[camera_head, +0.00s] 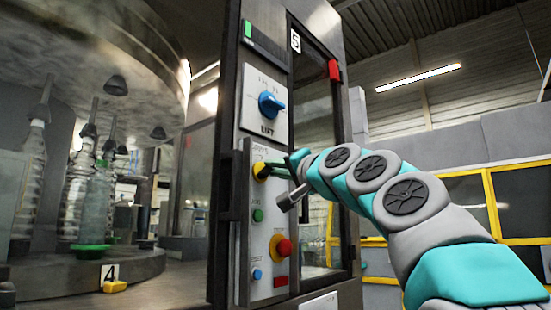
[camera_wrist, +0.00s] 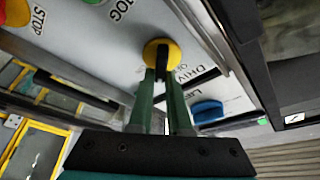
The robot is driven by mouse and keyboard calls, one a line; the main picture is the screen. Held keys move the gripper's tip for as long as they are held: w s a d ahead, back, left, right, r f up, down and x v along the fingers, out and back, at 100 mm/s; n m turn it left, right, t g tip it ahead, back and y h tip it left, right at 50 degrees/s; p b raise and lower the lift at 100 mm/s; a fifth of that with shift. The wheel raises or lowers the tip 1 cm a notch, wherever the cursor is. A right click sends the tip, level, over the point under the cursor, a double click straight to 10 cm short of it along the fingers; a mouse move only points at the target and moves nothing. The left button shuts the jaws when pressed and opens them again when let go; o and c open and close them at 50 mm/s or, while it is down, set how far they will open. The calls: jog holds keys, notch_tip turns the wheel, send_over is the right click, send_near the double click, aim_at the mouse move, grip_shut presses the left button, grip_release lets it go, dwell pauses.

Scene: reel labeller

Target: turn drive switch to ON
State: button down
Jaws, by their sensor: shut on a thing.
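The drive switch is a yellow round rotary switch (camera_head: 259,172) with a black handle, on the upper part of the light control panel. It also shows in the wrist view as a yellow disc (camera_wrist: 153,48) beside a label that reads roughly "DRIVE". My gripper (camera_wrist: 162,78) has two green fingers reaching to the black handle, one on each side, and is shut on it. In the head view my gripper (camera_head: 270,172) comes to the switch from the right. The fingers hide part of the handle, and I cannot read the switch's position.
The blue LIFT knob (camera_head: 269,104) is just above. Below are a green JOG button (camera_head: 258,215), a red stop button (camera_head: 284,247) on yellow, and a small blue button (camera_head: 257,274). A dark-framed door (camera_head: 318,120) stands right of the panel. Bottles (camera_head: 95,200) stand in the machine at left.

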jog(key=shift+w+d+f+m+g+h+p, duration=0.1)
jog(key=shift+m+g+h+p, duration=0.15)
jog(key=shift+m+h+p, duration=0.65)
jog(key=shift+a+f+m+g+h+p, duration=0.15)
jog(key=shift+m+p, duration=0.85)
jog(key=shift+m, duration=1.05)
jog(key=shift+w+d+m+g+h+p, duration=0.15)
jog(key=shift+m+g+h+p, duration=0.3)
jog(key=shift+m+p, duration=0.75)
jog(key=shift+s+m, duration=0.15)
jog(key=shift+m, duration=0.2)
jog(key=c, duration=0.9)
grip_release()
jog(key=shift+o, duration=0.2)
jog(key=shift+b, duration=0.3)
